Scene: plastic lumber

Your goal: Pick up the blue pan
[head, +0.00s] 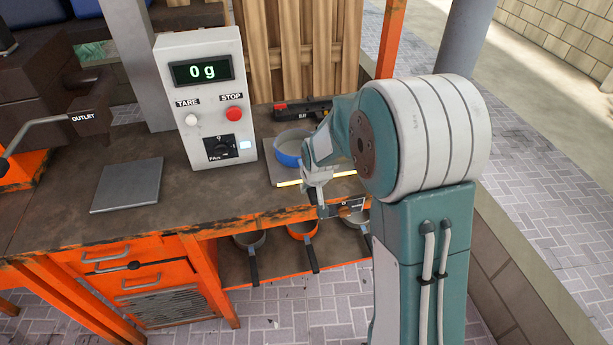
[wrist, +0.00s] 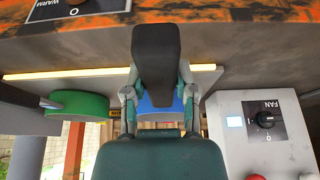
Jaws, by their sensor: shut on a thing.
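The blue pan (head: 287,158) has a blue side and a pale grey inside. In the head view it is at the warming plate (head: 283,177) on the bench, partly hidden by my arm. I cannot tell whether it rests on the plate or is slightly raised. My gripper (head: 319,183) is at the pan's front right, pointing down. In the wrist view the blue side (wrist: 160,104) shows beyond my gripper (wrist: 157,97), with the dark handle (wrist: 156,55) between the fingers. My gripper is shut on the blue pan by this handle.
A control box (head: 200,100) reading 0 g stands left of the pan, with a flat grey plate (head: 127,186) farther left. A red and black object (head: 302,108) lies behind. Several pans, one orange (head: 302,229), sit on the lower shelf. A green pan (wrist: 76,107) shows in the wrist view.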

